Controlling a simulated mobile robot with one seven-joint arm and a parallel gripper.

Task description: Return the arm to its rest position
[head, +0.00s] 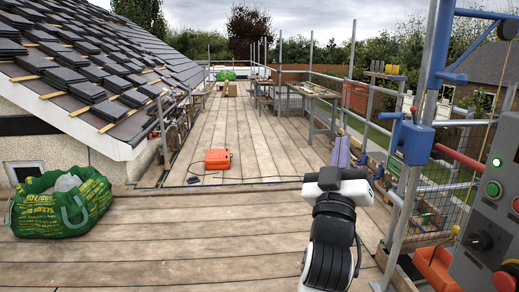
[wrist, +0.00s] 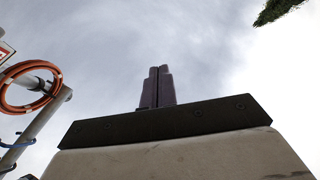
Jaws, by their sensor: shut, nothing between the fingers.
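My gripper shows in the head view (head: 342,150) at the right of centre, at the end of my black and white arm, with its purple fingers pointing up. In the wrist view the gripper (wrist: 158,72) has its two purple fingers pressed together against grey sky, with nothing between them. My arm rises from the lower right of the head view, over the plank deck (head: 240,235). My gripper touches nothing that I can see.
A green rubble bag (head: 62,205) stands at left below the tiled roof (head: 90,70). An orange case (head: 218,159) lies mid-deck. A workbench (head: 314,92) stands farther back. Scaffold poles and a control panel (head: 490,220) stand close at right. An orange coil (wrist: 30,85) hangs at left in the wrist view.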

